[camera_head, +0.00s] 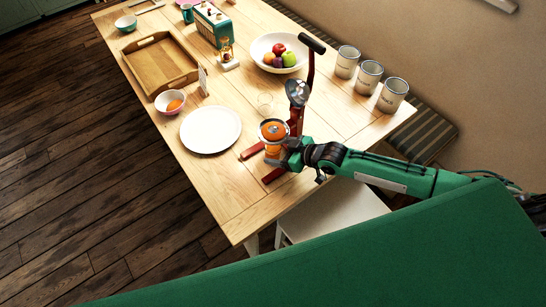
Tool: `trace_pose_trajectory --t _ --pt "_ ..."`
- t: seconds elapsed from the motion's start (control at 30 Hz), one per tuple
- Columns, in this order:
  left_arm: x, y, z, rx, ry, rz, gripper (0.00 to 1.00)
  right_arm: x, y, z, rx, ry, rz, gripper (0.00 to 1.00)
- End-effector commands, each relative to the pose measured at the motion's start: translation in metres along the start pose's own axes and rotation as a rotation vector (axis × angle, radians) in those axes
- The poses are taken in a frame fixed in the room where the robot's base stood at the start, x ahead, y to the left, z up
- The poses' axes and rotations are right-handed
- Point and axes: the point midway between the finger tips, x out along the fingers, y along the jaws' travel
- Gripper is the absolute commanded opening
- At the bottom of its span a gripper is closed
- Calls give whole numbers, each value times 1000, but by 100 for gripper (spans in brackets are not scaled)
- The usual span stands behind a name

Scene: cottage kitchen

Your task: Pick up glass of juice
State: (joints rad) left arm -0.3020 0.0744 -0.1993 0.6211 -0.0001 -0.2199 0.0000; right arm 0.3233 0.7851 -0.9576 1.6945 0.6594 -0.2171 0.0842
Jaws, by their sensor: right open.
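A glass of orange juice (272,152) stands on the table under the round bowl of a red lever juicer (298,118). The juicer's bowl holds orange fruit and partly hides the glass from above. The juicer's metal press part is raised, and its dark handle points up. Its red feet spread on the table beside the glass. My right gripper (286,158) is open, low at the right side of the glass and close to the juicer's post. Its fingertips are small and partly hidden, so I cannot tell whether they touch the glass. My left gripper is not in view.
Several tins (369,77) stand at the right edge. The near table corner is clear.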

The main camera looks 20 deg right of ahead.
Motion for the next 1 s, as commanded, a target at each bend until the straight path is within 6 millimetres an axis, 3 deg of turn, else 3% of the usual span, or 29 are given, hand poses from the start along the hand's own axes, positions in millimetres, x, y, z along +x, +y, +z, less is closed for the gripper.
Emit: trace_pose_trajectory --t 0.03,0.2,0.47,0.73,1.0 --pt "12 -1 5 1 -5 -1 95 9 1 5 -1 1 0 74" --pt "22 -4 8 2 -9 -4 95 26 1 3 1 1 0 74" --pt "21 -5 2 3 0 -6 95 27 1 1 1 -1 0 74" --pt "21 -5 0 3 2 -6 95 27 1 1 1 0 0 21" --pt "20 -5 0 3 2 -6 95 27 1 0 1 1 0 19"
